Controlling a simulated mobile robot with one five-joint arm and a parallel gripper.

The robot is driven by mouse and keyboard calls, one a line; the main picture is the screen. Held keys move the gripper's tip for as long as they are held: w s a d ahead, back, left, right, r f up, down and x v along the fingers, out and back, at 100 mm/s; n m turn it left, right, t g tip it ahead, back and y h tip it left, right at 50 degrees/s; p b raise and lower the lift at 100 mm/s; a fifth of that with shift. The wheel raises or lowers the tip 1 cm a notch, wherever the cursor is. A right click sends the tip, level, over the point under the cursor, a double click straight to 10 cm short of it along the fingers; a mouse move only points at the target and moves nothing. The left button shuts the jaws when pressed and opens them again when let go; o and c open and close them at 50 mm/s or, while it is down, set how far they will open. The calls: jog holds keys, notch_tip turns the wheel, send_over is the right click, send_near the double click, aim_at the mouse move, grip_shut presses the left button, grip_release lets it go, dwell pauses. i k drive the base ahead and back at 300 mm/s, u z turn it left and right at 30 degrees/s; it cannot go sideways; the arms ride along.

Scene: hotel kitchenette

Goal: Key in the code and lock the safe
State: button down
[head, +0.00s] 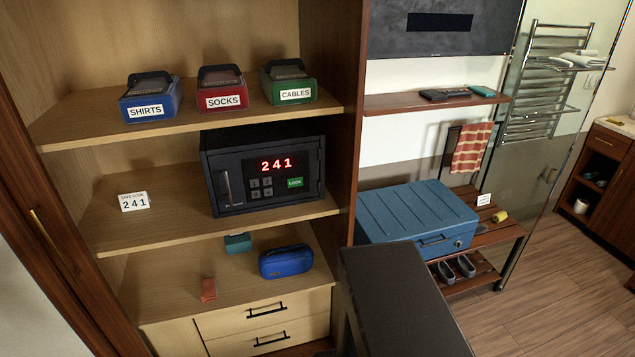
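The dark safe (228,172) stands on the middle shelf of the wardrobe, its door looking shut, with a vertical handle at the door's left. Below the display is a small grey keypad (261,187), whose labels are too small to read. A green LOCK button (295,183) is right of the keypad.
SHIRTS (150,98), SOCKS (221,90) and CABLES (288,82) boxes stand on the upper shelf. A blue pouch (286,261) lies below the safe. A blue case (415,212) rests on a bench at right. A dark part of my body shows at bottom centre. Floor at right is clear.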

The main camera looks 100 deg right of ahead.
aim_at(295, 181)
jog(key=z, duration=1.85)
jog(key=k, duration=0.55)
jog(key=z, duration=0.05)
jog(key=i, duration=0.5)
jog(key=z, duration=0.05)
